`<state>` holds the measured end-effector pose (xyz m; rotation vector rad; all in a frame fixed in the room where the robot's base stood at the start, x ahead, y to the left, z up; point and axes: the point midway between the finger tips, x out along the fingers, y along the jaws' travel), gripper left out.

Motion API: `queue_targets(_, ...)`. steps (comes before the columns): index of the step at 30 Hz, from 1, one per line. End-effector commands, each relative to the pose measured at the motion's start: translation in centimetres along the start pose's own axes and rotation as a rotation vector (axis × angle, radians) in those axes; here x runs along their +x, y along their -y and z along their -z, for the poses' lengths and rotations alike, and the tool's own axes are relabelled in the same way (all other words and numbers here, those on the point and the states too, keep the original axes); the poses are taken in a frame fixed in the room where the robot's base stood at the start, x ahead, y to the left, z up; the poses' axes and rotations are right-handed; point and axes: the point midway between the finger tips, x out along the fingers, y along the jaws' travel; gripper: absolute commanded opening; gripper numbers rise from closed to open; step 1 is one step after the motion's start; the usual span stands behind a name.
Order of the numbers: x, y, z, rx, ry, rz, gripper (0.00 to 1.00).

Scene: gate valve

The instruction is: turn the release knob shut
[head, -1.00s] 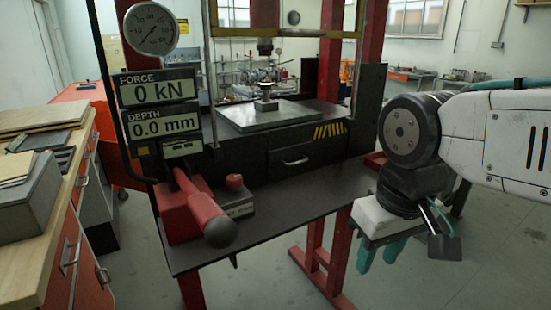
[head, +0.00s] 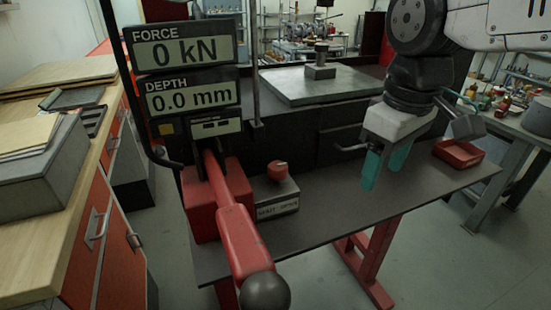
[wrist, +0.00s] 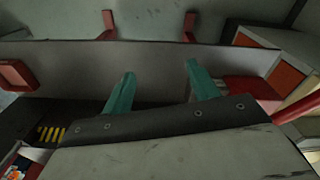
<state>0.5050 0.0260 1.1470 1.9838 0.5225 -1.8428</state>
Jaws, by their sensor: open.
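The release knob (head: 278,170) is a small red knob on top of a grey block (head: 277,197) with a printed label on its front, on the dark bench shelf. In the head view it stands just right of the red pump base and lever. My gripper (head: 379,168) has teal fingers that point down over the shelf, well to the right of the knob and apart from it. It is open and empty. In the wrist view its two fingers (wrist: 157,88) are spread above the shelf, and I cannot make out the knob there.
A red pump lever (head: 243,235) with a black ball end sticks out toward me, left of the knob. Force and depth displays (head: 187,74) stand behind it, reading 0 kN and 0.0 mm. A red tray (head: 458,154) sits at the shelf's right end. The shelf (head: 335,205) between knob and gripper is clear.

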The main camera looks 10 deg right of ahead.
Motion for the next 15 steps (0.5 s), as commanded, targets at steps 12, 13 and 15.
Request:
queue_targets(12,-0.6,6.6,16.6,-0.775,0.050,0.048,0.59)
queue_targets(13,-0.6,6.9,17.0,-0.795,0.051,0.049,0.59)
queue_targets(15,-0.4,7.3,17.6,-0.826,0.052,0.052,0.59)
